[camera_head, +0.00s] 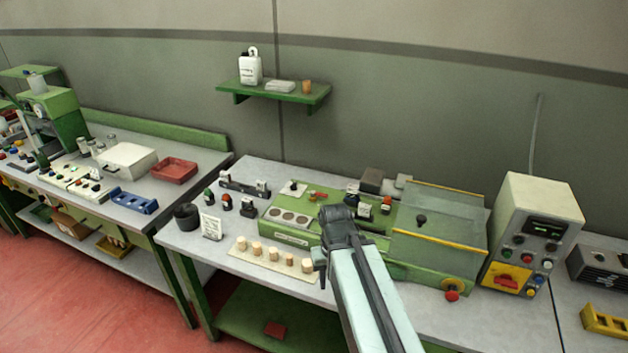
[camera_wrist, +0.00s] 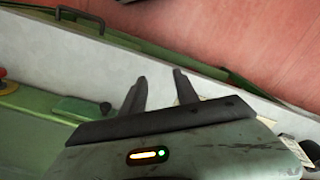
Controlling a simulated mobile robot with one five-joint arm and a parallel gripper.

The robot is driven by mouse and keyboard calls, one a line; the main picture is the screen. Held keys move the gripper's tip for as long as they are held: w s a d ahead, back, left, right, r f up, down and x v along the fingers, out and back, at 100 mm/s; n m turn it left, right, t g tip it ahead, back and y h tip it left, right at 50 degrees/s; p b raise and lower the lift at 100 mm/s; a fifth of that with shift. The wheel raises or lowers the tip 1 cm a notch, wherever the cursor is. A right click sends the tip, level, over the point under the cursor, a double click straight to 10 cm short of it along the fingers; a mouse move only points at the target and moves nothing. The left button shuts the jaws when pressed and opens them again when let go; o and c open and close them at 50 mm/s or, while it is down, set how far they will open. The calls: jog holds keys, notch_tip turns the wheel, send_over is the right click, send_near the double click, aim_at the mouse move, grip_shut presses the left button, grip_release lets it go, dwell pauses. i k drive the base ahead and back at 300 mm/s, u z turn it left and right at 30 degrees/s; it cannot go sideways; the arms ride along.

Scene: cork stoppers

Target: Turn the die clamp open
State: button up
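The green press machine (camera_head: 330,245) stands on the right-hand bench and is partly covered by my arm. I cannot tell for sure which part is the die clamp. A small red lever (camera_head: 319,196) and a black knob (camera_head: 421,219) show on top of the machine. A flat green piece with a dark end (camera_wrist: 82,108) shows at the left in the wrist view, left of my gripper. My gripper (camera_wrist: 159,77) has its two dark fingers apart with nothing between them. In the head view it hangs at the machine's front side, mostly hidden by my wrist.
A strip of several corks (camera_head: 272,254) lies on the bench front, left of my gripper. A clear guard (camera_head: 438,222) covers the machine's right part, with a red knob (camera_head: 452,294) below. A control box (camera_head: 535,240) stands further right. A shelf (camera_head: 273,93) hangs behind.

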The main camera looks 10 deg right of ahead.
aim_at(313, 194)
jog(key=z, duration=0.1)
jog(key=i, duration=0.6)
jog(key=k, duration=0.5)
jog(key=z, duration=1.1)
jog(key=k, duration=0.9)
jog(key=u, duration=0.9)
jog(key=i, duration=1)
jog(key=z, duration=0.05)
